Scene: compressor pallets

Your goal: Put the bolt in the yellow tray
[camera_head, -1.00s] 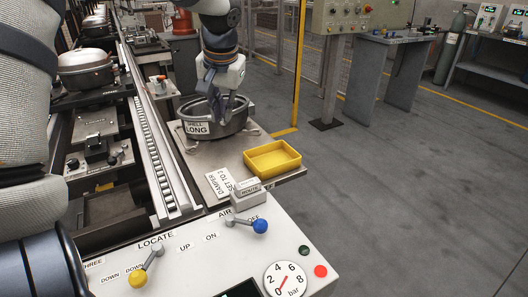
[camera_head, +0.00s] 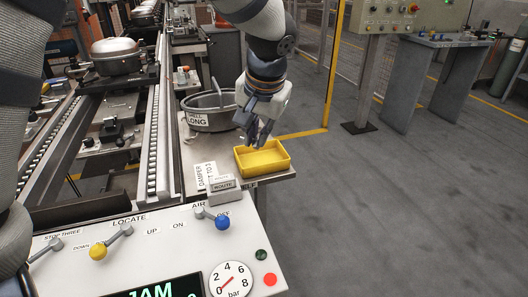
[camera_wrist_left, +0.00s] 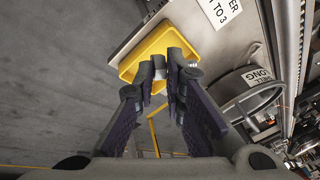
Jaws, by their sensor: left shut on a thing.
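The yellow tray (camera_head: 263,158) sits on the right end of the grey bench. My left gripper (camera_head: 256,140) is over the tray's back left part, fingers pointing down. In the left wrist view the gripper (camera_wrist_left: 161,75) has its fingertips close together over the yellow tray (camera_wrist_left: 190,28). They are shut on a small pale metal piece, apparently the bolt (camera_wrist_left: 158,87), mostly hidden by the fingers. In the head view the bolt cannot be made out. My right gripper is not in view.
A round metal bin labelled LONG (camera_head: 209,112) stands left of the tray. A DAMPER card (camera_head: 206,176) and a ROUTE block (camera_head: 225,188) are near it. A control panel (camera_head: 150,245) with levers is in front. Open floor is on the right.

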